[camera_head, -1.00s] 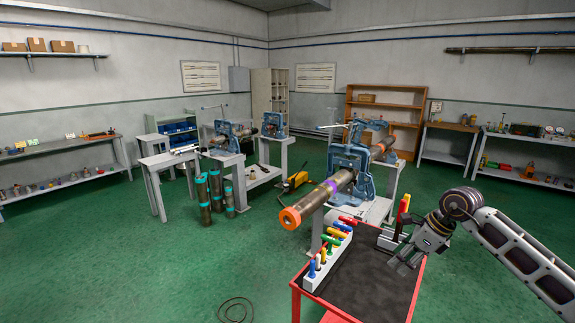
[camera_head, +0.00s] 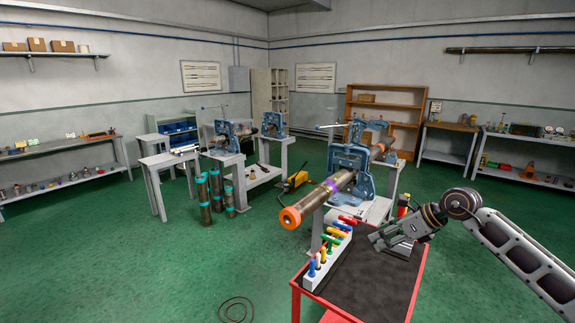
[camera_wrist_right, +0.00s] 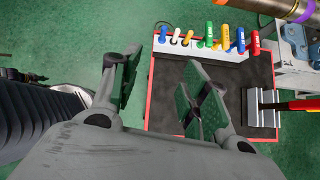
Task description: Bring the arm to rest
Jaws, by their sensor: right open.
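My right gripper (camera_head: 376,241) is over the far right part of the red cart with a black top (camera_head: 359,287). In the right wrist view its two fingers (camera_wrist_right: 158,88) stand apart with nothing between them. The cart's dark top and red edge show below and beyond the fingers. My right arm comes in from the right edge of the head view and bends at a round joint. My left gripper is in neither view.
A white rack (camera_head: 326,264) with several coloured-handled tools stands along the cart's left side. A red-handled tool (camera_head: 403,205) stands in a grey holder behind my gripper. A blue vise (camera_head: 347,172) grips a pipe (camera_head: 322,197) with an orange end. Open green floor lies left.

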